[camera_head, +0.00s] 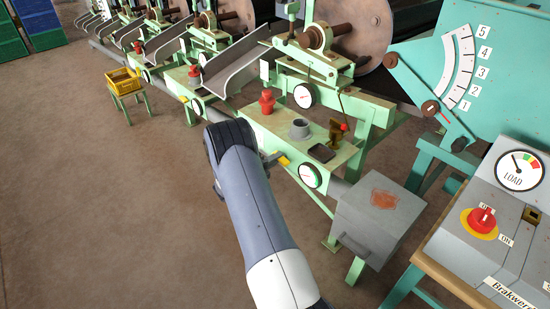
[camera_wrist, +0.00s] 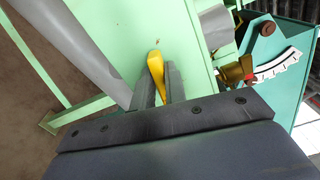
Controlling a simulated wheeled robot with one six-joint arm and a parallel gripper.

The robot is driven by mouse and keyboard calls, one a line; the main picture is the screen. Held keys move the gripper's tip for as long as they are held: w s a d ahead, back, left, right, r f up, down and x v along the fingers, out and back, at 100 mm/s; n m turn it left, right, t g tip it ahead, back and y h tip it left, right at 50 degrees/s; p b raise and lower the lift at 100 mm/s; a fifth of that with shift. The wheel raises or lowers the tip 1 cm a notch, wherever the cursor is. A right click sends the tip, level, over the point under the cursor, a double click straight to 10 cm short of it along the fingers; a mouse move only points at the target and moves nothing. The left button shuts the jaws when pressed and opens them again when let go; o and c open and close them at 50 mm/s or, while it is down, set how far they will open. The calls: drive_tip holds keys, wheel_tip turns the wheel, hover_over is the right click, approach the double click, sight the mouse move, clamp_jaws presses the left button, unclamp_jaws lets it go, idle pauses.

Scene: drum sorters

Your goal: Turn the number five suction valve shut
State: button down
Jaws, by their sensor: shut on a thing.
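A yellow valve lever (camera_wrist: 155,66) stands between the two fingers of my gripper (camera_wrist: 160,82) in the wrist view. My gripper is shut on it. In the head view the yellow lever (camera_head: 284,161) shows at the front edge of the nearest green machine (camera_head: 285,138), with my gripper (camera_head: 271,157) at it, partly hidden by my arm. The valve body is hidden, and I see no number on this valve. In the wrist view a grey pipe (camera_wrist: 83,50) runs to the left of the lever, beside the green frame.
A round gauge (camera_head: 310,175) sits just right of the lever. A grey box (camera_head: 376,222) stands further right, near a control desk with a red knob (camera_head: 482,219). Several similar machines run to the back left.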

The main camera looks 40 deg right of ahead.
drive_tip(key=shift+f+n, duration=0.1)
drive_tip(key=shift+n, duration=0.5)
drive_tip(key=c, duration=1.4)
unclamp_jaws()
drive_tip(key=shift+c, duration=0.2)
drive_tip(key=shift+a, duration=0.1)
drive_tip(key=a, duration=1)
drive_tip(key=shift+s+a, duration=0.3)
drive_tip(key=shift+s, duration=0.15)
